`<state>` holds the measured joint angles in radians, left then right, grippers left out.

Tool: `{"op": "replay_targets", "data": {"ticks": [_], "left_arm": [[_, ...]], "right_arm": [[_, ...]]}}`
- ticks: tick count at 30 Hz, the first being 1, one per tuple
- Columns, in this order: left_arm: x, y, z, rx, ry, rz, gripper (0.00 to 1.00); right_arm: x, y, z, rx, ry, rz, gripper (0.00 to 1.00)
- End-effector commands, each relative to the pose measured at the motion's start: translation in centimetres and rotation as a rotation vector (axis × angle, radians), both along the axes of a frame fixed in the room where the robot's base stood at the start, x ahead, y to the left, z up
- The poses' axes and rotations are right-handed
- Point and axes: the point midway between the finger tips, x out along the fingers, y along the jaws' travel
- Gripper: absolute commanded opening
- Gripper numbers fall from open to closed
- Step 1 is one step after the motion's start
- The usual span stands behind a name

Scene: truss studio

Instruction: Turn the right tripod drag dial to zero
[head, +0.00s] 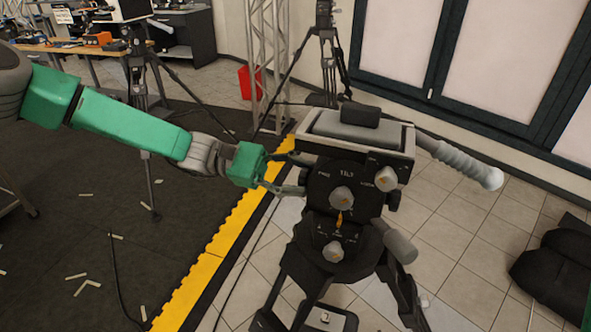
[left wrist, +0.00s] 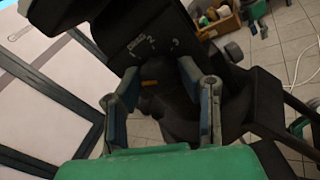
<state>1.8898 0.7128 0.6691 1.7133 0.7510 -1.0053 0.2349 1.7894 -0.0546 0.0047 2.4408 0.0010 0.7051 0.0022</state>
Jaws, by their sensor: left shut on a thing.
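The tripod head (head: 322,185) stands in the middle of the head view, with a black front face carrying white markings. Pale dials are on this face: an upper dial (head: 341,198), a lower dial (head: 333,251) and one at the upper right (head: 386,179). My left gripper (head: 300,175) comes in from the left, its fingers at the left side of the head. In the left wrist view, my left gripper (left wrist: 160,75) is shut on a dark dial (left wrist: 165,98), mostly shadowed between the fingers. Its exact setting cannot be read.
A pan handle (head: 460,163) sticks out to the right of the head. A yellow floor edge (head: 225,245) borders the dark mat (head: 60,230). Other tripods (head: 325,50) and a workbench (head: 85,48) stand behind. A black bag (head: 560,270) lies at the right.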

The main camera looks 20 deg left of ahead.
Motion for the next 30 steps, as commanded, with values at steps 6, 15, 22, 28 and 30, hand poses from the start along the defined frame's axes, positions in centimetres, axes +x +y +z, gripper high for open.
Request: {"op": "replay_targets", "data": {"ticks": [6, 15, 22, 28, 30], "left_arm": [[-0.28, -0.13, -0.44, 0.013, 0.113, -0.005, 0.04], [-0.23, -0.05, -0.5, 0.015, 0.172, -0.003, 0.04], [-0.21, -0.01, -0.5, 0.014, 0.178, -0.004, 0.04], [-0.19, 0.01, -0.48, 0.014, 0.176, -0.003, 0.43], [-0.17, 0.04, -0.42, 0.012, 0.175, -0.003, 0.53]], "right_arm": [[0.0, 0.0, 0.63, 0.0, 0.0, 0.0, 0.4], [0.0, 0.0, 0.87, 0.0, 0.0, 0.0, 0.4], [0.0, 0.0, 0.87, 0.0, 0.0, 0.0, 0.4], [0.0, 0.0, 0.87, 0.0, 0.0, 0.0, 0.4], [0.0, 0.0, 0.87, 0.0, 0.0, 0.0, 0.4]]}}
